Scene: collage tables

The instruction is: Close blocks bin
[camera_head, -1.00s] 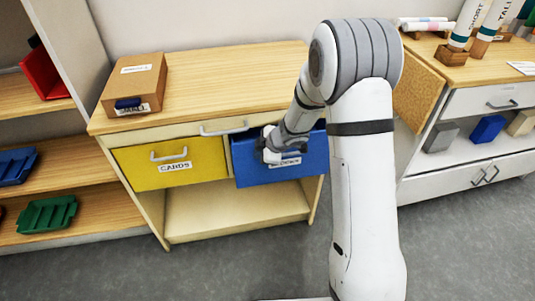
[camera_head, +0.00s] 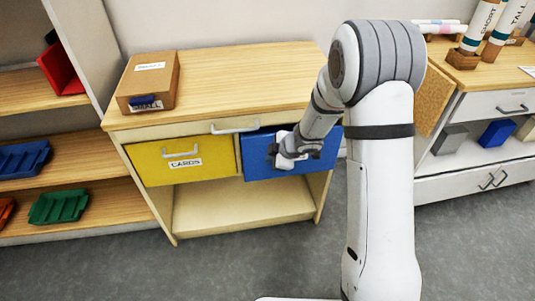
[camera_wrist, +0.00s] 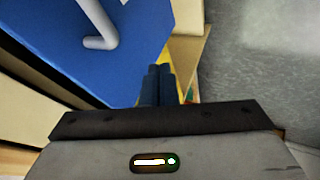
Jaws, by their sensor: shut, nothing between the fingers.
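The blue bin (camera_head: 258,168) sits in the right bay of the wooden cabinet, beside the yellow cards bin (camera_head: 215,172). I take the blue one as the blocks bin; my gripper covers its label. My gripper (camera_head: 278,155) is shut and empty at the blue front, in front of its middle. The wrist view shows the blue front (camera_wrist: 140,25) with a pale handle (camera_wrist: 98,30), and my closed dark fingertips (camera_wrist: 160,72) at its lower edge. I cannot tell whether they touch it or whether the bin is fully in.
The cabinet top (camera_head: 235,80) carries a brown box (camera_head: 150,75) labelled small. Shelves with a green tray (camera_head: 58,206) and a blue tray (camera_head: 22,158) stand left. A white drawer unit (camera_head: 470,182) stands right. The floor in front is clear.

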